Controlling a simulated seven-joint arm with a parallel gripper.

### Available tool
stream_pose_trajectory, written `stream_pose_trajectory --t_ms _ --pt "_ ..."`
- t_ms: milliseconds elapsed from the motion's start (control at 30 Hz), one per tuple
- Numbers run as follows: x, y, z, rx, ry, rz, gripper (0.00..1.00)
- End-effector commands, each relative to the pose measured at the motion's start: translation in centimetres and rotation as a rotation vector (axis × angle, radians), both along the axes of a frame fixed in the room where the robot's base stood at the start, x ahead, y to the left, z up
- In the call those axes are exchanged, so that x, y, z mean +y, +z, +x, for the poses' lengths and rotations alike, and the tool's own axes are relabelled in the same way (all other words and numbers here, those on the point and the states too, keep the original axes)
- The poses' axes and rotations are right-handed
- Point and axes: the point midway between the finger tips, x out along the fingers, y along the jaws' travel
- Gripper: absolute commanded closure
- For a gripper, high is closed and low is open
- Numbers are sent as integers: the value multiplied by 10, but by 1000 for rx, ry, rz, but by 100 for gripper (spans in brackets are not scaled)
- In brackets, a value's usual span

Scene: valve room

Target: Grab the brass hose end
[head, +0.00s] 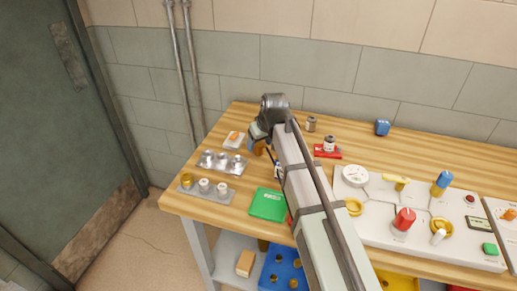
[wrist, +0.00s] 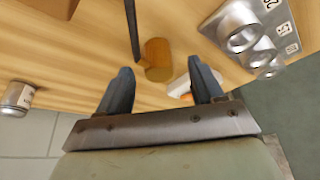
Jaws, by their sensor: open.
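The brass hose end (wrist: 158,60) is a short, golden-brown cylinder on the wooden bench in the wrist view. A thin dark hose (wrist: 132,30) runs up the picture beside it. My gripper (wrist: 160,76) is open, with one dark finger on either side of the brass end in the picture. The brass end appears just beyond the fingertips, and I see no contact. In the head view my gripper (head: 259,134) is over the back left of the bench, and a bit of the brass end (head: 259,149) shows beside it, mostly hidden by my arm.
A metal rack with round sockets (head: 236,167) and another with fittings (head: 220,197) lie left of my arm. A small white and orange block (wrist: 182,86) is close to one finger.

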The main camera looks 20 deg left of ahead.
Motion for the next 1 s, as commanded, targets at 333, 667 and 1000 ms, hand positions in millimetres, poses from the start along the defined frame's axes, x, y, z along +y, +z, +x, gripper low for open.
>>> stream_pose_trajectory --t_ms 333,667,1000 --pt "8 -26 9 -2 -1 2 33" --pt "8 -26 9 -2 -1 1 52" --pt "8 -26 9 -2 -1 1 84"
